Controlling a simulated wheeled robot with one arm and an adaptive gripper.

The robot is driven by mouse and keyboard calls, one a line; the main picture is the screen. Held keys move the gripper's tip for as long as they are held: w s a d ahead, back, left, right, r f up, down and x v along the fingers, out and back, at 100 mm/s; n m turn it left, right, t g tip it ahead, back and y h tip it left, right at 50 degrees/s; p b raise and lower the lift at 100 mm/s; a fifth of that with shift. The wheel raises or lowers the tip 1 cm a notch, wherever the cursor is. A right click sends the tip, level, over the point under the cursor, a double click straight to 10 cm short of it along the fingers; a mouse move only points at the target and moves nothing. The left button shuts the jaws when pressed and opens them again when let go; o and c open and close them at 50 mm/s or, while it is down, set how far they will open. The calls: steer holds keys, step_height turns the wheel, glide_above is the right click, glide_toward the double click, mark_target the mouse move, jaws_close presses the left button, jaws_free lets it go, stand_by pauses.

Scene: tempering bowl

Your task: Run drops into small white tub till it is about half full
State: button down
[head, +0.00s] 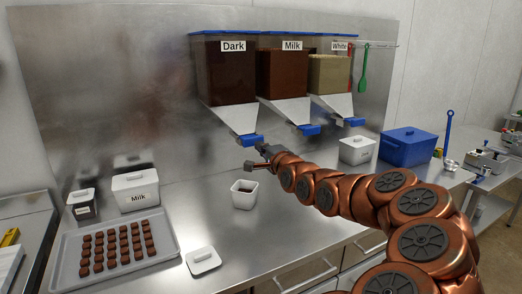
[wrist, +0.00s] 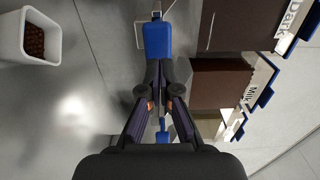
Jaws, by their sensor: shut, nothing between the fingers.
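The small white tub (head: 244,194) stands open and upright on the steel counter, below and slightly left of the Dark dispenser's spout. Brown drops show inside it, below the rim, in the wrist view (wrist: 36,40); their exact depth is hard to judge. The Dark dispenser (head: 226,75) holds dark drops and has a blue flap (head: 249,140) at its chute's end. My gripper (head: 257,158) is shut and empty, just below that flap. In the wrist view its fingertips (wrist: 158,82) are close to the blue flap (wrist: 157,40); contact cannot be told.
The Milk dispenser (head: 283,75) and White dispenser (head: 330,76) hang to the right. A loose white lid (head: 203,260) lies in front of the tub. A tray of chocolates (head: 70,272), a Milk-labelled tub (head: 135,189) and a blue box (head: 407,146) stand around.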

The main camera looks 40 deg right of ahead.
steer(key=b+v, duration=0.3)
steer(key=v, duration=0.8)
steer(key=w+a+f+n+g+y, duration=0.4)
steer(key=a+f, duration=0.3)
steer(key=a, duration=0.4)
steer(key=s+a+f+n+g+y+p, duration=0.1)
steer(key=s+a+f+n+g, duration=0.1)
steer(key=a+f+n+g, duration=0.3)
steer(key=s+a+f+n+y, duration=0.1)
steer(key=s+a+f+n, duration=0.15)
steer(key=a, duration=0.55)
steer(key=s+a+f+n+g, duration=0.1)
steer(key=s+a+n+g, duration=0.2)
steer(key=s, duration=0.5)
steer(key=s+a+f+n+g+p, duration=0.1)
steer(key=s+a+f+n+g, duration=0.1)
steer(key=s+a, duration=0.4)
steer(key=s+a+f+n+g+p, duration=0.1)
steer(key=s+a+n+g, duration=0.3)
steer(key=s, duration=0.5)
steer(key=shift+s+a+f+n+g, duration=0.3)
steer(key=shift+s+n+g, duration=0.1)
steer(key=shift+n, duration=0.25)
steer(key=shift+d, duration=0.1)
